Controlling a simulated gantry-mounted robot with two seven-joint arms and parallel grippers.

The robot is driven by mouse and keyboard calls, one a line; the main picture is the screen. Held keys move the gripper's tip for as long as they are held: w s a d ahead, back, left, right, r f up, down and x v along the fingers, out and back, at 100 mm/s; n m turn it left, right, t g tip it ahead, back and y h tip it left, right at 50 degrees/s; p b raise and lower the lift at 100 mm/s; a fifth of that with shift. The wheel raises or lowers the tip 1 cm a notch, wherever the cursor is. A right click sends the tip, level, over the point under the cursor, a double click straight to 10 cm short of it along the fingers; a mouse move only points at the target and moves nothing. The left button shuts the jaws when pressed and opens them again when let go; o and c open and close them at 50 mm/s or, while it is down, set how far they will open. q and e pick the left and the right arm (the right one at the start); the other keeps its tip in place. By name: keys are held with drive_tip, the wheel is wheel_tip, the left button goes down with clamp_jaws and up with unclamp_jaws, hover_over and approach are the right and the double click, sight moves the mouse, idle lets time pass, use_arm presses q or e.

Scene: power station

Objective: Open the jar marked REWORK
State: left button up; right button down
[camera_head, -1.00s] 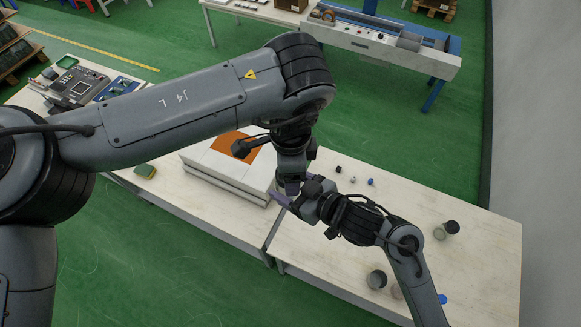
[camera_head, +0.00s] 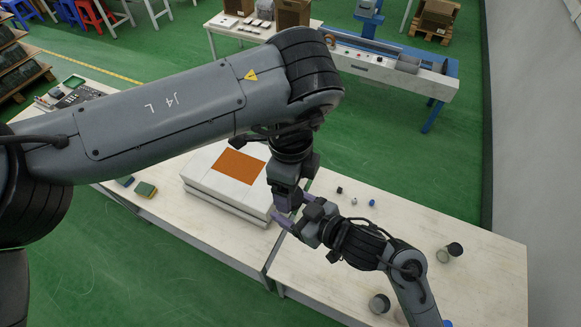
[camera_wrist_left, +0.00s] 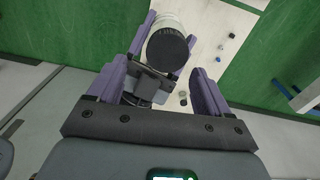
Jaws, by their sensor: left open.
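In the left wrist view a pale cylindrical jar (camera_wrist_left: 168,20) with a dark lid (camera_wrist_left: 167,51) points its lid towards my left gripper. No REWORK marking can be read on it. My right gripper's purple fingers lie along both sides of the jar and hold it. My left gripper (camera_wrist_left: 158,88) is open, its two purple fingers spread wide, with the lid ahead of and between them, apart from both. In the head view my left gripper (camera_head: 284,206) meets my right gripper (camera_head: 299,222) above the table; the jar is hidden there by the grippers.
A white table (camera_head: 400,235) carries a dark-lidded container (camera_head: 454,249), a grey jar (camera_head: 380,303) and several small parts (camera_head: 354,200). A white box (camera_head: 205,180) with an orange top patch stands left of the grippers.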

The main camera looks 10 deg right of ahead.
use_arm(q)
drive_tip(key=m, duration=0.3)
drive_tip(key=shift+r, duration=0.4)
drive_tip(key=shift+w+r+m, duration=0.1)
drive_tip(key=shift+r+m, duration=0.2)
drive_tip(key=shift+m, duration=0.3)
drive_tip(key=shift+r+m, duration=0.35)
drive_tip(key=shift+m, duration=0.05)
drive_tip(key=shift+w+r, duration=0.35)
drive_tip(key=shift+r, duration=0.2)
drive_tip(key=shift+t, duration=0.3)
drive_tip(key=shift+a+f, duration=0.1)
drive_tip(key=shift+f, duration=3.5)
drive_tip(key=shift+c, duration=0.4)
drive_tip(key=c, duration=1)
drive_tip(key=n, duration=0.6)
